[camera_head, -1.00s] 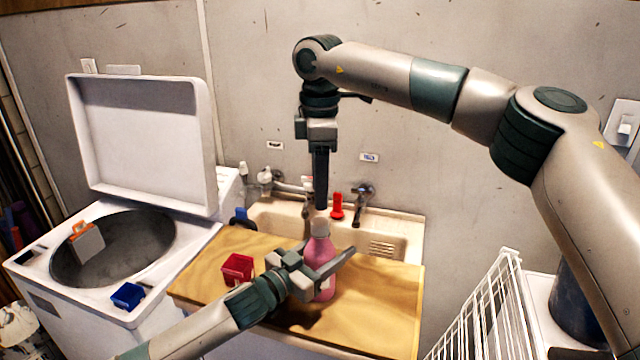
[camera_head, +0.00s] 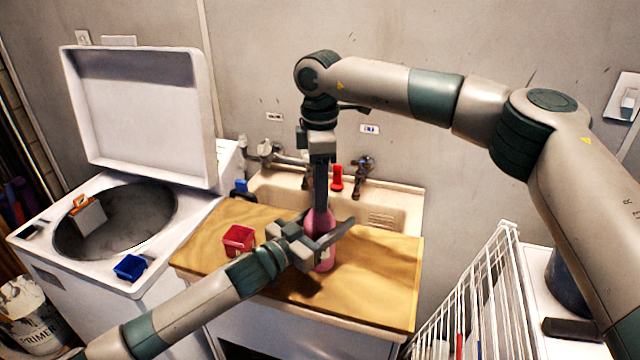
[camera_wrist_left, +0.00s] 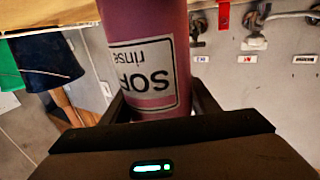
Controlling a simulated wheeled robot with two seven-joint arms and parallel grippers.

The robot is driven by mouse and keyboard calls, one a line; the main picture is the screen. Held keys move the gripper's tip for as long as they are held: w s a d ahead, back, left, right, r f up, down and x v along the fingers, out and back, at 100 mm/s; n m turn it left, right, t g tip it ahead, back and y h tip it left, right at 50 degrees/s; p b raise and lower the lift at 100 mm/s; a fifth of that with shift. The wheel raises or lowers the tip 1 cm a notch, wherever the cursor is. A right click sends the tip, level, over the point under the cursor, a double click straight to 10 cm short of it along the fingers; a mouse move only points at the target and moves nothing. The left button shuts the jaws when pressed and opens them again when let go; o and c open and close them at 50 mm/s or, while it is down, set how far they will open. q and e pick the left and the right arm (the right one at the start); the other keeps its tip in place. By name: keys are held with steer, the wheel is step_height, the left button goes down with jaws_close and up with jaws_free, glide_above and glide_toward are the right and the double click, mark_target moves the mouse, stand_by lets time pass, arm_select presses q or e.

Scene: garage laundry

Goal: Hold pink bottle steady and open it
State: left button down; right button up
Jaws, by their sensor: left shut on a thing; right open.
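The pink bottle (camera_head: 319,222) stands upright on the wooden board (camera_head: 375,285). My left gripper (camera_head: 330,242) is shut around the bottle's body from the left. In the left wrist view the bottle (camera_wrist_left: 152,25), with a white label reading "SOF" and "rinse" upside down, sits between its two dark fingers. My right gripper (camera_head: 320,190) points straight down from above, its fingers at the bottle's top. It is open; the white cap is hidden behind its fingers, so I cannot tell whether they touch it.
A red box (camera_head: 238,240) sits on the board left of the bottle. The sink (camera_head: 400,207) with taps and a red object (camera_head: 337,178) lies behind. An open washer (camera_head: 95,255) with a blue box (camera_head: 130,267) stands left, a white wire rack (camera_head: 485,290) right.

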steer(key=c, duration=1.1)
steer(key=shift+n, duration=0.3)
